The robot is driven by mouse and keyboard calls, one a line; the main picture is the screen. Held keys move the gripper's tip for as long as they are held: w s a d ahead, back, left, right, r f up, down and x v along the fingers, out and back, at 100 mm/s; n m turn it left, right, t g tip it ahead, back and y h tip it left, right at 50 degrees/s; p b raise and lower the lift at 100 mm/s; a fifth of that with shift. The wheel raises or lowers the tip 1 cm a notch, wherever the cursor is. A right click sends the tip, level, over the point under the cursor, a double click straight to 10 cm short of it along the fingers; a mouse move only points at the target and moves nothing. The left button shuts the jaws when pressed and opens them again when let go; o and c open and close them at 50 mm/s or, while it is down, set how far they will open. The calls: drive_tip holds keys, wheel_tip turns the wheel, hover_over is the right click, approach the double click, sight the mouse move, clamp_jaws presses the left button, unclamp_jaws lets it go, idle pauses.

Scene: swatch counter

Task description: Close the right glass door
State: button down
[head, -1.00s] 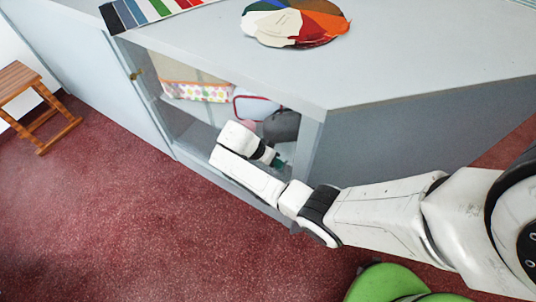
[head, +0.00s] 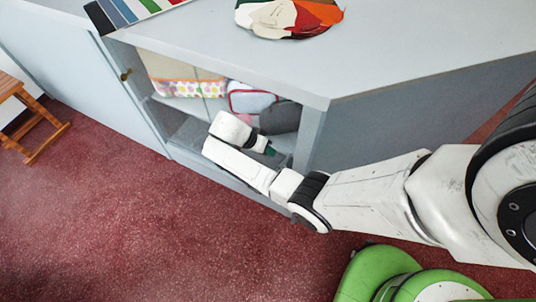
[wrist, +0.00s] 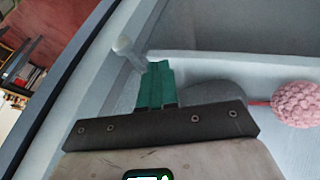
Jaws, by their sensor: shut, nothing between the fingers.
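The cabinet under the grey counter (head: 400,55) shows a wide opening with shelves in the head view. I cannot clearly make out the right glass door's pane or how far it stands open. A small brass knob (head: 126,75) shows at the opening's left side. My gripper (head: 270,150) is at the right part of the opening, its green fingertips partly hidden by my wrist. In the wrist view my gripper's green fingers (wrist: 155,85) are together and empty. A pale knob on a stem (wrist: 122,45) stands just beside their tips; I cannot tell whether they touch.
Inside the cabinet are a dotted box (head: 190,88), a red-edged case (head: 250,98) and a dark rounded item (head: 280,117). A pink knitted ball (wrist: 297,104) shows at the wrist view's right. A wooden stool (head: 30,120) stands far left. Red floor in front is clear.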

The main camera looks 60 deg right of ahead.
drive_tip(key=v, duration=0.9)
drive_tip(key=shift+a+r+p, duration=0.15)
drive_tip(key=shift+r+p, duration=0.15)
drive_tip(key=shift+r, duration=0.05)
drive_tip(key=shift+w, duration=0.1)
drive_tip(key=s+a+n+t+y+p, duration=0.2)
drive_tip(key=s+a+n+t+y, duration=0.1)
drive_tip(key=s+a+n, duration=0.65)
drive_tip(key=s+a+r+n+t+y+p, duration=0.1)
drive_tip(key=s+a+r+n+t, duration=0.2)
drive_tip(key=s+r+n, duration=0.4)
drive_tip(key=s+n, duration=0.2)
drive_tip(key=shift+s+r, duration=0.2)
drive_tip(key=shift+s, duration=0.05)
drive_tip(key=c, duration=1.8)
unclamp_jaws()
